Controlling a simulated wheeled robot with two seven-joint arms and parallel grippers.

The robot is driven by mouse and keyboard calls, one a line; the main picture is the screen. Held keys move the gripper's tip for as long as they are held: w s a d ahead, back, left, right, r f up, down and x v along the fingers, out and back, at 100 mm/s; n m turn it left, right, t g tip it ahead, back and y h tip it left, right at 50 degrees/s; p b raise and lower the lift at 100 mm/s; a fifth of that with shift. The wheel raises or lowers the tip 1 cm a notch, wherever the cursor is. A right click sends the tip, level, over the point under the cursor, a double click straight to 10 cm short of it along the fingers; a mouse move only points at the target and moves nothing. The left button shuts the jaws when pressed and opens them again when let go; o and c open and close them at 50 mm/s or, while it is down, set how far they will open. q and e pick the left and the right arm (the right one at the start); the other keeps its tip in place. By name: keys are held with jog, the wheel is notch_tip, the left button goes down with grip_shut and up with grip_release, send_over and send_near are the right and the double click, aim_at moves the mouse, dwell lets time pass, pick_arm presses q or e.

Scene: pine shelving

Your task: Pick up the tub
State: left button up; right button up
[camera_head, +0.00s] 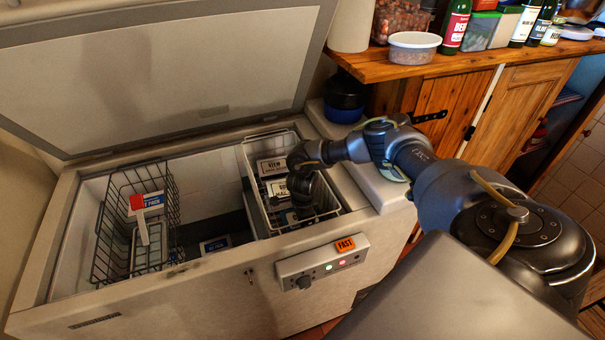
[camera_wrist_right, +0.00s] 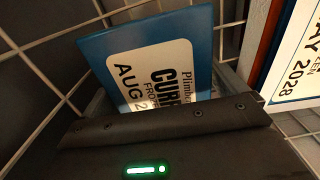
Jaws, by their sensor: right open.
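In the right wrist view a blue tub (camera_wrist_right: 112,52) with a white label reading "CURR…", "FRO…" and "AUG 2…" stands tilted against white basket wires. My right gripper (camera_wrist_right: 165,130) shows as a dark body across its lower part, hiding the tub's bottom. In the head view my right gripper (camera_head: 303,205) reaches down into the right wire basket (camera_head: 252,190) of the chest freezer, open, its fingertips hard to make out. Labelled packs (camera_head: 271,166) lie in that basket beside the gripper. My left gripper is not in view.
The freezer lid (camera_head: 160,65) is raised. A left wire basket (camera_head: 112,240) holds several items, and another labelled pack (camera_head: 215,244) lies low between the baskets. A pack labelled "…AY 2028" (camera_wrist_right: 300,60) is close on the right. The freezer's front rim (camera_head: 180,272) is near.

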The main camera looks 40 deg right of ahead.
jog(key=c, duration=1.1)
jog(key=shift+r+b, duration=0.75)
jog(key=shift+r, duration=8.3)
